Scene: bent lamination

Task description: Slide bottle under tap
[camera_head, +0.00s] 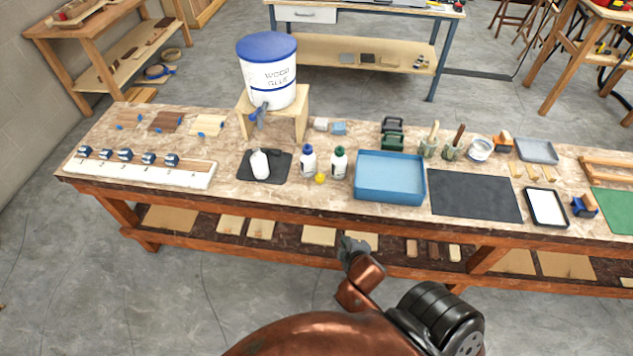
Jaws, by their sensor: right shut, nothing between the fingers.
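A white bottle (260,164) stands on a dark mat (281,168) on the workbench. The tap (259,113) is at the front of a white "WOOD GLUE" bucket (269,75) with a blue lid, set on a small wooden stand (301,104). The bottle is in front of the stand, close to below the tap in the picture; I cannot tell the exact alignment. My right gripper (349,247) is shut and empty in front of the bench's front edge, lower right of the bottle and apart from it. My left gripper is not in view.
Two bottles with blue (308,161) and green (338,163) caps stand right of the mat, with a small yellow item (320,179) in front. A blue tray (390,180) is further right. A white clamp rack (140,172) lies at the left.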

